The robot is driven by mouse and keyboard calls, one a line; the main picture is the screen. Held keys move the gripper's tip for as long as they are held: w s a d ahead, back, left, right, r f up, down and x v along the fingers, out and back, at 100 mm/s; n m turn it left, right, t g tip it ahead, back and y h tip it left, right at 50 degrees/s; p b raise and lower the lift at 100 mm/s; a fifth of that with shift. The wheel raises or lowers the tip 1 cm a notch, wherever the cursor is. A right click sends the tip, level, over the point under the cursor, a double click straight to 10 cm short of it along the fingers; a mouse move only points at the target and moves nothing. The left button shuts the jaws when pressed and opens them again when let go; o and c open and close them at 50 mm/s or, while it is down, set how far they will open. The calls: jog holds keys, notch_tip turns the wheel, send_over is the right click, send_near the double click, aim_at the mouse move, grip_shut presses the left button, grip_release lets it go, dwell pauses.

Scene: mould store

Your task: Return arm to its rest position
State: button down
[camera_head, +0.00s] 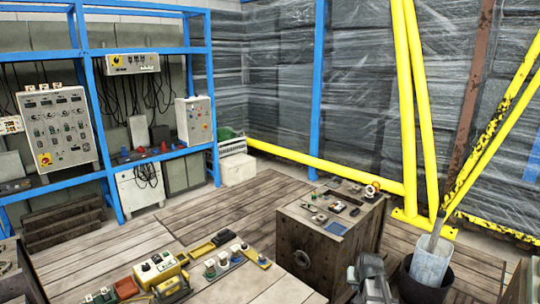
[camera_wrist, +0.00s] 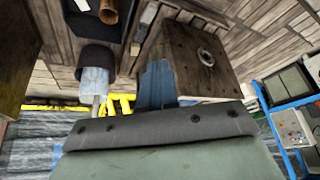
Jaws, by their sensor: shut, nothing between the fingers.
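My gripper (camera_wrist: 157,72) shows in the wrist view as blue-grey fingers close together past the edge of my grey-green wrist housing. They are shut, with nothing seen between them. In the head view, a grey part of my arm (camera_head: 372,280) rises at the bottom edge, between the wooden crate (camera_head: 305,258) and the dark bucket (camera_head: 432,285). The crate also appears in the wrist view (camera_wrist: 205,50), upside down, beyond the fingers. I see no contact between gripper and crate. The rest of my arm is out of view.
The bucket holds a pale translucent container (camera_head: 430,262). Small switches and parts lie on the crate top. A bench with control boxes (camera_head: 160,268) stands at front left. A blue rack (camera_head: 145,50) with panels stands behind. Yellow posts (camera_head: 405,120) rise at right. Plank floor between is clear.

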jog(key=s+a+f+n+g+y, duration=0.1)
jog(key=s+a+f+g, duration=0.3)
jog(key=s+f, duration=0.65)
jog(key=s+a+f+g, duration=0.2)
jog(key=s+a+f, duration=0.3)
jog(key=s+f, duration=0.6)
jog(key=s+a+f+g, duration=0.1)
jog(key=s+f, duration=0.3)
jog(key=s, duration=0.5)
jog(key=s+a+f+n+g, duration=0.1)
jog(key=s+a+f+g, duration=0.1)
jog(key=s, duration=0.7)
jog(key=s+a+f+g, duration=0.2)
jog(key=s+f, duration=0.3)
jog(key=s, duration=0.4)
jog(key=shift+s+f+g, duration=0.3)
jog(key=shift+s+g, duration=0.1)
jog(key=shift+g, duration=0.2)
jog(key=c, duration=1.8)
grip_release()
